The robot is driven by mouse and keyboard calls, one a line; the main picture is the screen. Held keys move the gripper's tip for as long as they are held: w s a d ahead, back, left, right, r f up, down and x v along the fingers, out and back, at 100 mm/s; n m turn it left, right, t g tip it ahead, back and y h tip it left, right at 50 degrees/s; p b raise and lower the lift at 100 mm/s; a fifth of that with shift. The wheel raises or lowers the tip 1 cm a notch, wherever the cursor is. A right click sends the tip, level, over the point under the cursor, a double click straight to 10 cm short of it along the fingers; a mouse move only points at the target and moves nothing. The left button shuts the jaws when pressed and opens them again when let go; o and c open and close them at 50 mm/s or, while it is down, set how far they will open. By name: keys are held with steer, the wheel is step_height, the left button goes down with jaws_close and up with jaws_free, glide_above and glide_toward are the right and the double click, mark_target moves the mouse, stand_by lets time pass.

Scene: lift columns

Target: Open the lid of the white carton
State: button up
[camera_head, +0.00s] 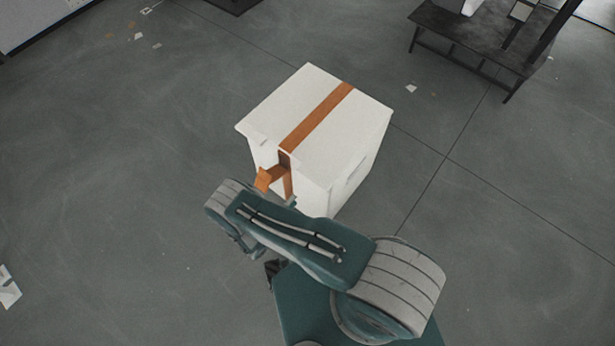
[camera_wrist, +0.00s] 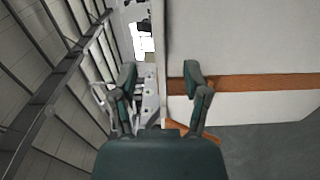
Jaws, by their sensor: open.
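The white carton (camera_head: 318,125) stands on the floor in front of me in the head view, its lid lying flat across the top. A brown stripe (camera_head: 318,117) runs over the lid, and a brown tab (camera_head: 270,177) sticks out at the near side. In the wrist view the carton (camera_wrist: 245,38) fills the right half, with the stripe (camera_wrist: 260,83) running sideways. My gripper (camera_wrist: 160,75) is open and empty; the carton's edge lies between its fingers in the picture. The right finger overlaps the carton. Contact cannot be told. My arm hides the fingers in the head view.
A dark table (camera_head: 475,38) stands at the upper right, well away from the carton. Scraps of paper (camera_head: 411,88) lie on the grey floor.

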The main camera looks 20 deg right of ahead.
mark_target(311, 182)
steer(key=x, duration=1.1)
steer(key=shift+s+r, duration=0.1)
steer(key=shift+c, duration=0.3)
jaws_close()
